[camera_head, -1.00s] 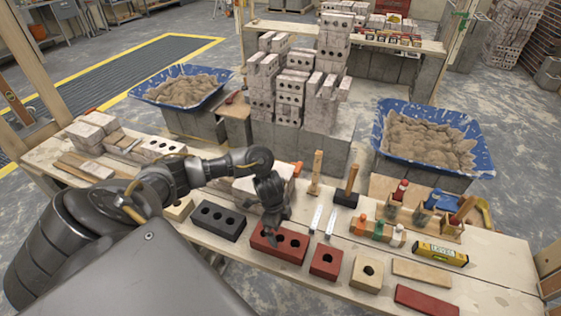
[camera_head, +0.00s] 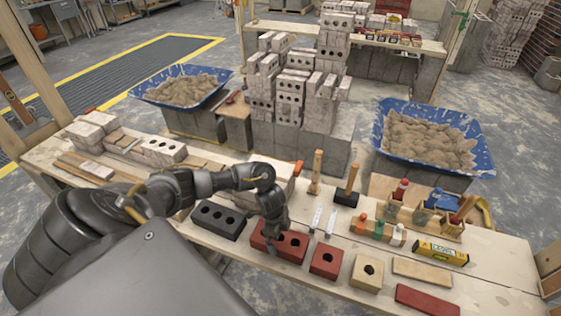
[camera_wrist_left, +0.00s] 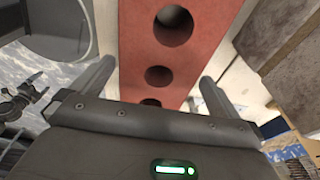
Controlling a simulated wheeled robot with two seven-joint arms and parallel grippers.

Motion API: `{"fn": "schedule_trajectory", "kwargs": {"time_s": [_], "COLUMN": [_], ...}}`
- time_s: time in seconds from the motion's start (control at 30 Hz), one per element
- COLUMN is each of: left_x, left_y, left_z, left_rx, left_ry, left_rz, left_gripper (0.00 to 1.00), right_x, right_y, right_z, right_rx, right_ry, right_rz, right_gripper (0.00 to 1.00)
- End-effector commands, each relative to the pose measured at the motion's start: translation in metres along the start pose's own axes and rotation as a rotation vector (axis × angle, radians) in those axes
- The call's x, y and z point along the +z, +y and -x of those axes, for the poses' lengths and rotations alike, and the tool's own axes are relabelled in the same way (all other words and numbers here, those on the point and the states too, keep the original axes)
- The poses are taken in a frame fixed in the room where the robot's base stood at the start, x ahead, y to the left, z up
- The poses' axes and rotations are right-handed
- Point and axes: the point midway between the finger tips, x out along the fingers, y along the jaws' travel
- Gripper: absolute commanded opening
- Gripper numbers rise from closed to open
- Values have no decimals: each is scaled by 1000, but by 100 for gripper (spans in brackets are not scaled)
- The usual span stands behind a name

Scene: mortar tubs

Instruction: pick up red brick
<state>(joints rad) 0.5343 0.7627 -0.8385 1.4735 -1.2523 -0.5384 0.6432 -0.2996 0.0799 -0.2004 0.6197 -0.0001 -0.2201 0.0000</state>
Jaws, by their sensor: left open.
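A long red brick (camera_head: 291,245) with round holes lies on the near wooden bench, and its left part is partly hidden by my left gripper. My left gripper (camera_head: 271,246) is over that brick, pointing down. In the left wrist view the brick (camera_wrist_left: 205,50) runs between the two spread fingers of the open gripper (camera_wrist_left: 157,74). A gap shows on each side, so it is not gripped. A shorter red brick (camera_head: 326,262) with one hole and a thin red slab (camera_head: 427,300) lie to the right. My right gripper is not in view.
A dark three-hole brick (camera_head: 219,220) lies left of the gripper and a tan brick (camera_head: 367,273) to the right. A hammer (camera_head: 346,193), trowels and a yellow level (camera_head: 440,253) lie on the bench. Two blue mortar tubs (camera_head: 430,137) stand behind it.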

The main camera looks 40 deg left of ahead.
Motion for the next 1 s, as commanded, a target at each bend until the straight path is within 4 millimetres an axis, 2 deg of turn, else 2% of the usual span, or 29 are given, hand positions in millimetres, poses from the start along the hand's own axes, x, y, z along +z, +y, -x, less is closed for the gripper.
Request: {"fn": "schedule_trajectory", "kwargs": {"time_s": [0.1,0.2,0.5,1.0], "left_x": [0,0,0,0], "left_y": [2,2,2,1], "left_z": [-20,-29,-33,-33], "left_rx": [3,1,0,0], "left_ry": [0,-1,0,-1], "left_rz": [3,2,1,1], "left_gripper": [100,100,100,35], "right_x": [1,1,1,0], "right_y": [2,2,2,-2], "right_z": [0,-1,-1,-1], "right_rx": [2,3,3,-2], "right_ry": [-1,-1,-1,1], "right_rz": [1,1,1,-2], "right_gripper": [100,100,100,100]}}
